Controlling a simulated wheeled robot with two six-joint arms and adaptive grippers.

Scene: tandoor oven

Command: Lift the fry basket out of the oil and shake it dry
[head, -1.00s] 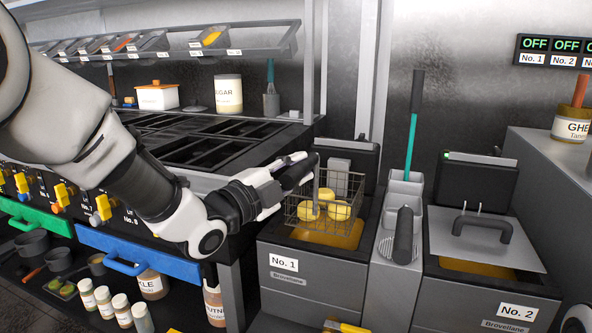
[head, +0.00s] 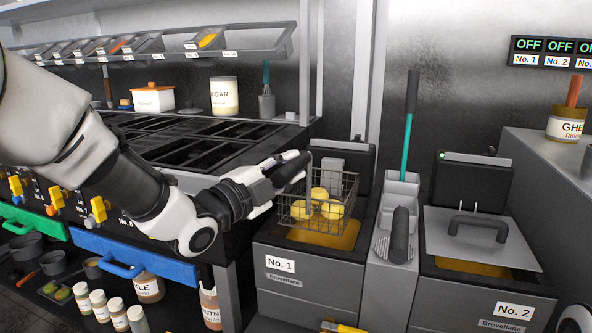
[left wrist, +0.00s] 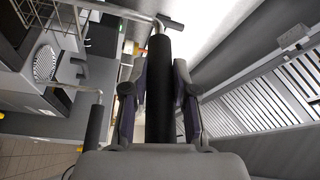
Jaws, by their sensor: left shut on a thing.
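The wire fry basket (head: 345,186) hangs above the orange oil (head: 340,238) of fryer No. 1 (head: 305,288), with several round yellow pieces (head: 331,210) inside. Its bottom appears clear of the oil. My left gripper (head: 287,172) is shut on the basket's dark handle, at the basket's left side. In the left wrist view, the dark handle (left wrist: 158,70) runs between the two fingers of my left gripper (left wrist: 158,95). My right gripper does not show.
Fryer No. 2 (head: 485,285) stands to the right under a metal lid (head: 480,237). Between the fryers, a grey holder (head: 402,184) has a teal-handled tool (head: 408,130). The dark multi-well counter (head: 190,145) lies left, behind my arm.

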